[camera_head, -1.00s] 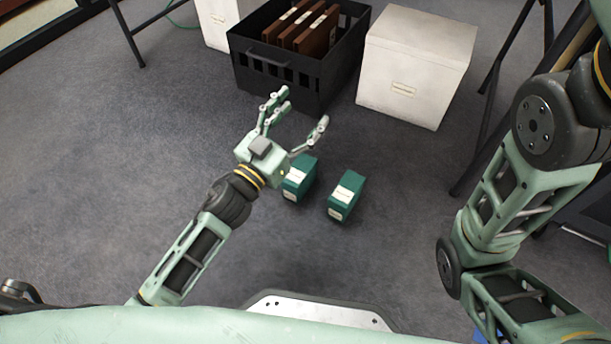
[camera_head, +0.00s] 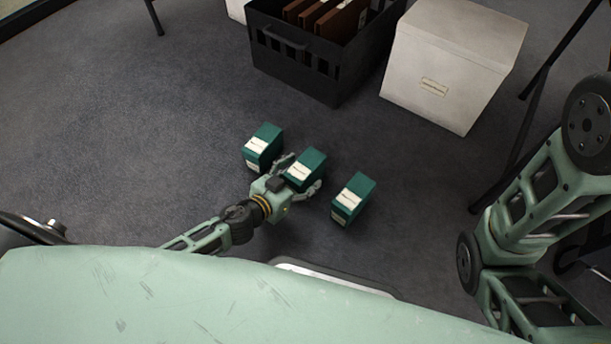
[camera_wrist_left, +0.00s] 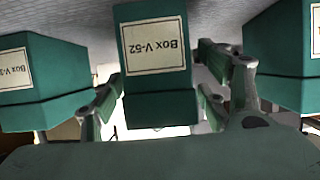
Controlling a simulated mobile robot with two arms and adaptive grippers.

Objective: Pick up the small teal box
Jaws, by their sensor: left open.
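Three small teal boxes with pale labels are on the grey floor. The middle teal box (camera_head: 306,167) is between the spread fingers of my left gripper (camera_head: 300,178). In the left wrist view this middle box (camera_wrist_left: 155,100) reads "Box V-52" and stands between the fingers (camera_wrist_left: 160,108); the jaws are open, and I cannot tell whether any finger touches it. The left teal box (camera_head: 263,147) stands beyond the gripper's left side and also shows in the left wrist view (camera_wrist_left: 40,75). The right teal box (camera_head: 353,197) stands to the right, apart from the fingers. My right gripper is not in view.
A black slatted crate (camera_head: 290,75) holding brown folders stands at the back. A large white lidded box (camera_head: 450,75) stands to its right. Dark stand legs (camera_head: 525,130) are at the right. The floor at left is clear.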

